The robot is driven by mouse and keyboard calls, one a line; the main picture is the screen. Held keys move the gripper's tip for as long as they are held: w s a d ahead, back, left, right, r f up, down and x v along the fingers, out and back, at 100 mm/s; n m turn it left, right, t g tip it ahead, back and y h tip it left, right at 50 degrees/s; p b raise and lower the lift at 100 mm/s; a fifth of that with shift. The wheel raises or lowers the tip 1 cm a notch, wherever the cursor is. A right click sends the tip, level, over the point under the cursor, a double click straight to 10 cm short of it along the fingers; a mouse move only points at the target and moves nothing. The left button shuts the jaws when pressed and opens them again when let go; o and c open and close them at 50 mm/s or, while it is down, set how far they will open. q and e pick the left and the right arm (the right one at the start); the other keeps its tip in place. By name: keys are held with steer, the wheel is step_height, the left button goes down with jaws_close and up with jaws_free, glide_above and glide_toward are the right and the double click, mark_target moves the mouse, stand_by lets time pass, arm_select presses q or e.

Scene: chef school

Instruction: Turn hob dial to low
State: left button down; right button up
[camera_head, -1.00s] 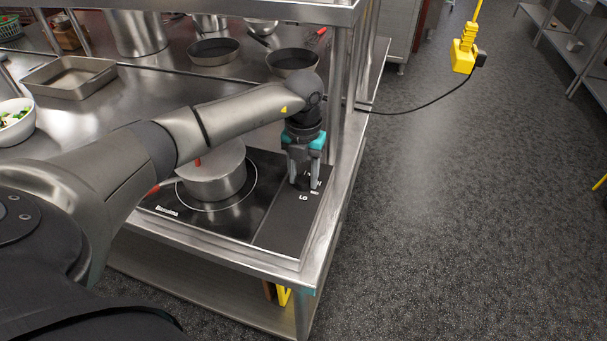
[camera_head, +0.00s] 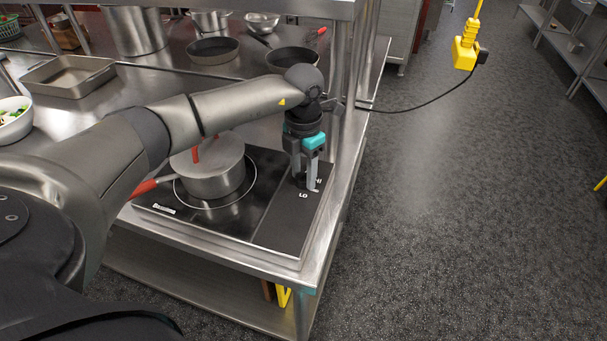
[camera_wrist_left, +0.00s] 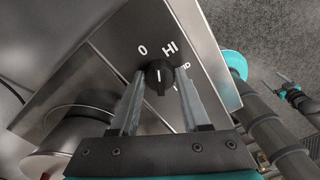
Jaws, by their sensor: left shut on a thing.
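The hob dial (camera_wrist_left: 159,76) is a small black knob with a white line on its face, in the left wrist view. Labels 0 and HI are printed beyond it, and a partly hidden MID beside it. My left gripper (camera_head: 309,184) points down over the right strip of the black hob (camera_head: 275,229). Its fingers (camera_wrist_left: 158,88) are on either side of the dial and shut on it. In the head view the fingers mostly hide the dial, while the LO label (camera_head: 303,195) shows just in front. The white line runs roughly up and down in the wrist view.
A lidded pot (camera_head: 213,184) with red handles stands on the hob, left of my gripper. A metal shelf post (camera_head: 347,135) rises close to the right. Pans (camera_head: 213,51) and a tray (camera_head: 70,76) stand behind. Open floor lies right of the counter.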

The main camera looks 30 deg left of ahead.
arm_select(q)
steer(key=m+b, duration=0.2)
steer(key=m, duration=0.4)
steer(key=shift+m, duration=0.3)
steer(key=m+b, duration=0.1)
steer(key=m, duration=0.5)
steer(key=shift+b, duration=0.35)
steer(key=m+b, duration=0.1)
steer(key=m, duration=0.5)
steer(key=shift+m+b, duration=0.3)
steer(key=m, duration=0.3)
steer(key=shift+m+b, duration=0.3)
steer(key=shift+b, duration=0.05)
steer(key=shift+m+b, duration=0.3)
steer(key=shift+m, duration=1.3)
steer(key=shift+c, duration=1.8)
jaws_free()
